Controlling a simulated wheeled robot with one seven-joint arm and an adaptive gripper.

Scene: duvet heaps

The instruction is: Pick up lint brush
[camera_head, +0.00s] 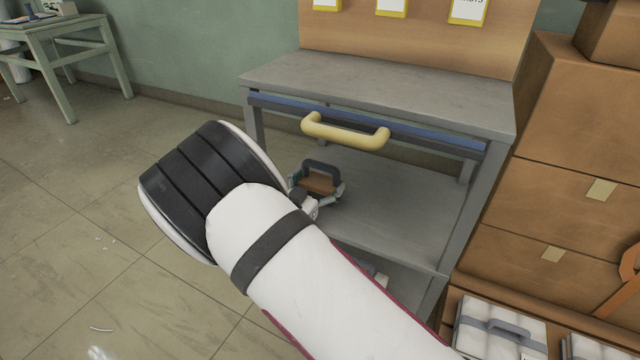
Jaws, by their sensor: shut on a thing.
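The lint brush (320,178) shows a dark grey handle on top and a brown body below. It is in front of the grey workbench, just below the yellow drawer handle and over the lower shelf. My gripper (317,193) has a finger on each side of it and is shut on it. My white and black arm hides the back of the gripper and part of the shelf. I cannot tell how far the brush is above the shelf.
The grey workbench (390,85) has a yellow handle (345,132) jutting out close to my gripper. Its lower shelf (400,225) looks mostly bare. Cardboard boxes (570,130) stack at the right. White packs (500,330) lie at bottom right. The tiled floor at left is open.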

